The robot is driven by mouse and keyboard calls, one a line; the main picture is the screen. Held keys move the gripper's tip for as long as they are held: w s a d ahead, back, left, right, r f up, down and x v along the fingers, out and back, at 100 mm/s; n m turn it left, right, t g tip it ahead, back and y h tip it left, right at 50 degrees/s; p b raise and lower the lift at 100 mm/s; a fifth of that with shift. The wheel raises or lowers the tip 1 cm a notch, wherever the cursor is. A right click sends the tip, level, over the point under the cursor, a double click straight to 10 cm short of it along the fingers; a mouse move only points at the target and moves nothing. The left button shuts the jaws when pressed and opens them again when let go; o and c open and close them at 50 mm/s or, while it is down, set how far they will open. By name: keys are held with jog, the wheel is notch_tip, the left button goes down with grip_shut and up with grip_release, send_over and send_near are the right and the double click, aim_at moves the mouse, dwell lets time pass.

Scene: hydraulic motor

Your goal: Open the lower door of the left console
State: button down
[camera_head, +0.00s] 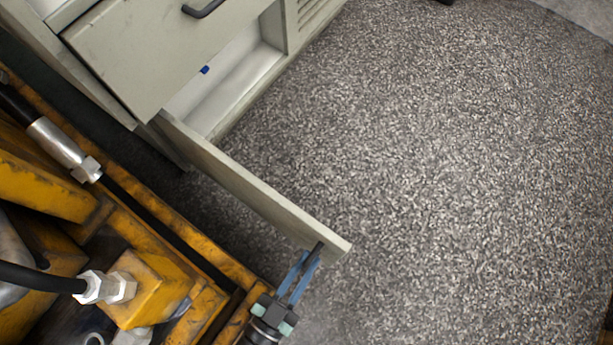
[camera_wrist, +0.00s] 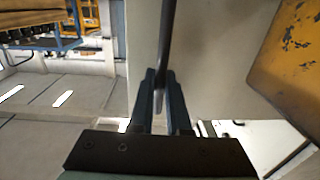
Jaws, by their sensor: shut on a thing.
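The console (camera_head: 140,50) stands at the upper left of the head view. Its lower door (camera_head: 255,190) is swung well out from the cabinet, and the compartment (camera_head: 235,85) behind it shows open. My gripper (camera_head: 306,263) is at the door's free end, its two blue fingers shut on the dark door handle (camera_head: 318,250). In the wrist view the fingers (camera_wrist: 160,78) close around the dark handle bar (camera_wrist: 166,40), with the pale door panel (camera_wrist: 215,65) behind it. The handle's far end is partly hidden by the fingers.
Worn yellow machinery (camera_head: 150,285) with hoses and fittings fills the lower left, close to the door and my gripper. A closed drawer front (camera_head: 160,45) with a dark handle sits above the compartment. Speckled floor (camera_head: 450,180) to the right is clear.

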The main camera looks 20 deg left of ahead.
jog(key=c, duration=0.9)
grip_release()
jog(key=p+v, duration=0.2)
jog(key=v, duration=1.1)
